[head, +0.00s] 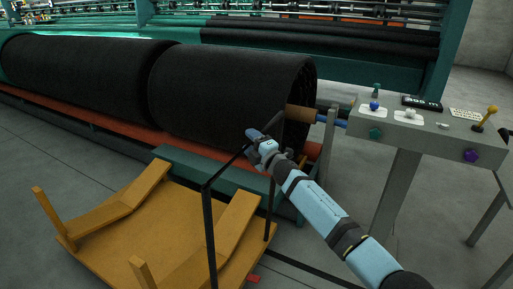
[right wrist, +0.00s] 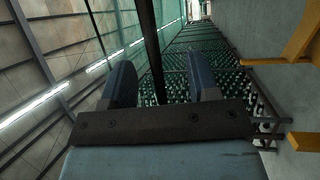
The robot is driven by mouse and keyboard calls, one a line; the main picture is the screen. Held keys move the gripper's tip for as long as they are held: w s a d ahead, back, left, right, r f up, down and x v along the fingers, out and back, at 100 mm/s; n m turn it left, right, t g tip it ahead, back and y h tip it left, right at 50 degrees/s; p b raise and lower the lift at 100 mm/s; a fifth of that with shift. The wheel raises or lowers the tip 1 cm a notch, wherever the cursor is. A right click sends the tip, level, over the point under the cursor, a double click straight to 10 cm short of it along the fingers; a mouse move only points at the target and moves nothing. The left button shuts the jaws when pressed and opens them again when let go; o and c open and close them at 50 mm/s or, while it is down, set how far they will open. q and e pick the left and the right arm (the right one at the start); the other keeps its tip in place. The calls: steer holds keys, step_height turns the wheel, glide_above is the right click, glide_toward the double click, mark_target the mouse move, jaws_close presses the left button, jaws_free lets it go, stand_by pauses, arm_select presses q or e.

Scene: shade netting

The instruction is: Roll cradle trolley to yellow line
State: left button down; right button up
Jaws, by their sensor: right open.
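The cradle trolley (head: 108,242) is a yellow-orange deck with two angled cradle supports and short corner posts. It stands empty on the floor in front of the machine. Its black handle frame (head: 209,235) rises at the near right side. My right gripper (head: 254,134) is at the handle's top bar, with its fingers open. In the right wrist view the open fingers (right wrist: 162,75) have a black bar (right wrist: 149,40) running between them; contact cannot be told. My left gripper is not in view. No yellow line shows on the visible floor.
Large black netting rolls (head: 232,88) lie on the green machine behind the trolley. A grey control panel (head: 400,125) on a post stands to the right, close to my right arm. Grey floor (head: 40,155) is open at left.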

arm_select(q)
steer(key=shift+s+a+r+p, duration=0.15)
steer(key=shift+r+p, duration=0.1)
steer(key=shift+p, duration=0.8)
arm_select(e)
steer(key=v, duration=1.3)
steer(key=shift+s+d, duration=0.15)
steer(key=shift+s, duration=0.1)
steer(key=shift+f, duration=0.15)
